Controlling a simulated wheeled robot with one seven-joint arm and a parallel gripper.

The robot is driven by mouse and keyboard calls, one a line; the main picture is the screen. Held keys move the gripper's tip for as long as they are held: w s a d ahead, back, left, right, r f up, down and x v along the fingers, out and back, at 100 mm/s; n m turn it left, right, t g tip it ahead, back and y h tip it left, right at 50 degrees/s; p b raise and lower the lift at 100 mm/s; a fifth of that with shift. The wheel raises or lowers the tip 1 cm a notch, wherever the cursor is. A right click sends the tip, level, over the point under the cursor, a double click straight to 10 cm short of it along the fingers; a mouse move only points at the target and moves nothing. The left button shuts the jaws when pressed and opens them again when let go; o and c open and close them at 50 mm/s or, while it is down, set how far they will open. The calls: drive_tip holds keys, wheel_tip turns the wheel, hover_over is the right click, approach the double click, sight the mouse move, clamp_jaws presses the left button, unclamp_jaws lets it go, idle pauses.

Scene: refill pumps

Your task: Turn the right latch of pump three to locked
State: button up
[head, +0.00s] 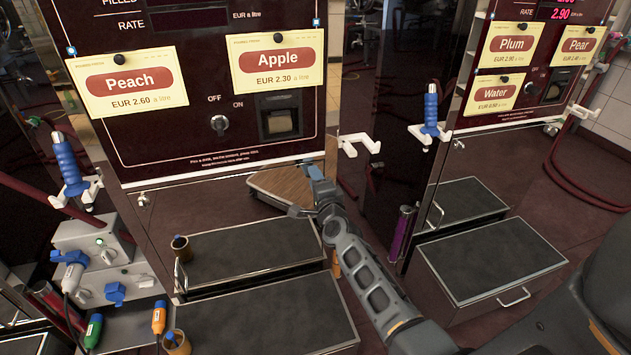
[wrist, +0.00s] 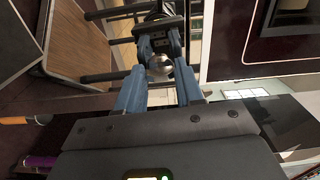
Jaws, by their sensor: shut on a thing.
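My gripper (head: 304,190) is at the lower right corner of the dark Peach and Apple pump (head: 180,120). In the wrist view my gripper (wrist: 160,45) is shut, with a round silver piece (wrist: 160,68) between its blue-grey fingers. This looks like the pump's right latch; in the head view the gripper hides that latch. Its turned position cannot be told. The pump's left latch (head: 143,200) shows as a small silver piece at the lower left of the front. No pump number is legible.
Dark-topped boxes (head: 255,250) stand low in front of the pump. A white nozzle holder (head: 358,143) juts out right of the gripper. A second pump (head: 500,110) with Plum, Pear and Water cards stands further right. A purple cylinder (head: 402,232) is between them.

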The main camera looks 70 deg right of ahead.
drive_tip(key=shift+m, duration=0.5)
drive_tip(key=o, duration=1)
drive_tip(key=shift+o, duration=0.2)
drive_tip(key=p+v, duration=0.2)
drive_tip(key=v, duration=0.6)
